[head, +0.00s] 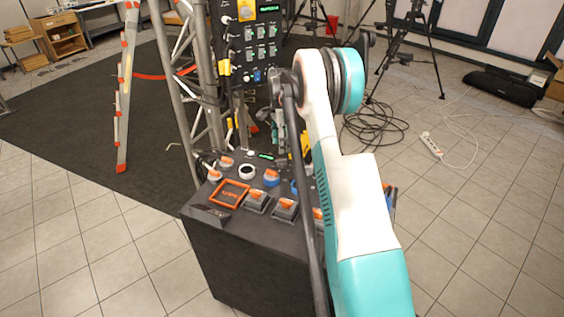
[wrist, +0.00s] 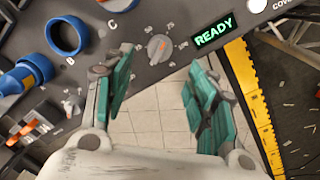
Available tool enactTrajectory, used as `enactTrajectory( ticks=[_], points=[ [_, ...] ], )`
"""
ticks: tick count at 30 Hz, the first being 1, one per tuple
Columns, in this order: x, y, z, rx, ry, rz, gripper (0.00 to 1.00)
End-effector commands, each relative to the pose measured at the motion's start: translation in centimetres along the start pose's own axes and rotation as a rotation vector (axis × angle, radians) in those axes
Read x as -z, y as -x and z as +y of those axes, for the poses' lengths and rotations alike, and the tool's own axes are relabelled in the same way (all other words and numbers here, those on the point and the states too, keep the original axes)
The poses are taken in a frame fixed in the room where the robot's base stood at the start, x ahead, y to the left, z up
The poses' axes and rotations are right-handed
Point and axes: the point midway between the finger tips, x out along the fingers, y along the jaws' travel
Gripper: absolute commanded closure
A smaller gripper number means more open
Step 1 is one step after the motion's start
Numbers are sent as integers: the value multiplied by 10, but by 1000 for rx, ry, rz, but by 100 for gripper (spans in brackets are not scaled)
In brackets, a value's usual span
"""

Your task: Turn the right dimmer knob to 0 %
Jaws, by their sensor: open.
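A grey dimmer knob (wrist: 157,50) with an orange mark shows in the wrist view, with scale markings around it. In the head view my arm covers part of the console (head: 205,214) and the area around this knob. Another small knob (wrist: 72,105) shows at the left of the wrist view.
A READY display (wrist: 213,35) lies right of the knob. Blue rings (wrist: 68,35) stand upper left, near a blue plug (wrist: 25,74). A yellow strip (wrist: 252,100) runs at the right. In the head view, a truss (head: 190,80) and upright panel (head: 256,45) stand behind the console.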

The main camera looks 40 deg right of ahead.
Motion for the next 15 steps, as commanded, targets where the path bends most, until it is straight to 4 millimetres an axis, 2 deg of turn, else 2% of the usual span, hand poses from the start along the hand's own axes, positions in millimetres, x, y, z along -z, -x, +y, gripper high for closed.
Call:
enactTrajectory(
  ticks=[1, 6, 12, 15],
  points=[
    [0, -14, 0, 0, 0, 0, 48],
    [0, -46, 0, 0, 0, 0, 48],
    [0, -72, 0, 0, 0, 0, 48],
    [0, -78, 0, 0, 1, 0, 48]
  ],
)
